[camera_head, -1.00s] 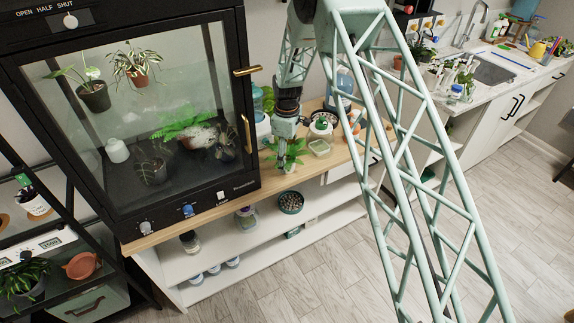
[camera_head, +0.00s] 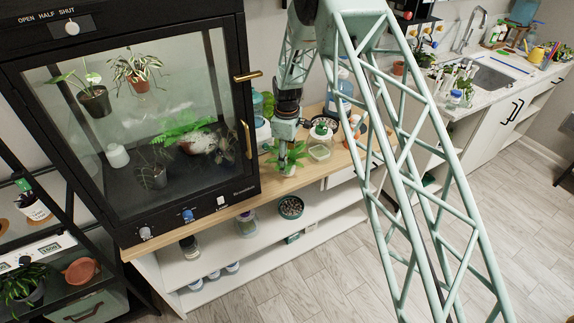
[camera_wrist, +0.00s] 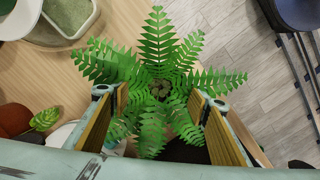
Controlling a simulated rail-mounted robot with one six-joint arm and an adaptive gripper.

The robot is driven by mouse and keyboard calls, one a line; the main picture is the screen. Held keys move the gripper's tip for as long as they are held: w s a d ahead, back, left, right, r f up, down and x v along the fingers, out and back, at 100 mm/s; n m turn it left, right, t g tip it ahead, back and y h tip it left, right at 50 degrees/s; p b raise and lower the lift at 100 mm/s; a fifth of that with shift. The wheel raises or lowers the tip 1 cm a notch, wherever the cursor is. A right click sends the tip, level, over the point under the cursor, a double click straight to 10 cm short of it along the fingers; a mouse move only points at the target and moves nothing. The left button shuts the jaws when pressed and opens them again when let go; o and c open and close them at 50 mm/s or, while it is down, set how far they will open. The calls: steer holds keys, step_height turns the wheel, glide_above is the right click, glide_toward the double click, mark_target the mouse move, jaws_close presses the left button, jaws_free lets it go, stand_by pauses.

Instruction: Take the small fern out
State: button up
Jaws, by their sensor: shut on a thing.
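The small fern (camera_wrist: 158,62) has bright green fronds around a brown centre and fills the middle of the wrist view. In the head view the fern (camera_head: 288,160) is at the front edge of the wooden counter, right of the glass cabinet (camera_head: 183,205). My gripper (camera_wrist: 160,112) is shut on the fern, with its yellow-brown pads on either side below the fronds. In the head view my gripper (camera_head: 284,150) points down onto it. The cabinet's glass door looks closed.
Inside the cabinet are a larger fern (camera_head: 185,128) and several potted plants. Open shelves with a round dark dish (camera_head: 291,207) lie below.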

steer(key=shift+r, duration=4.3)
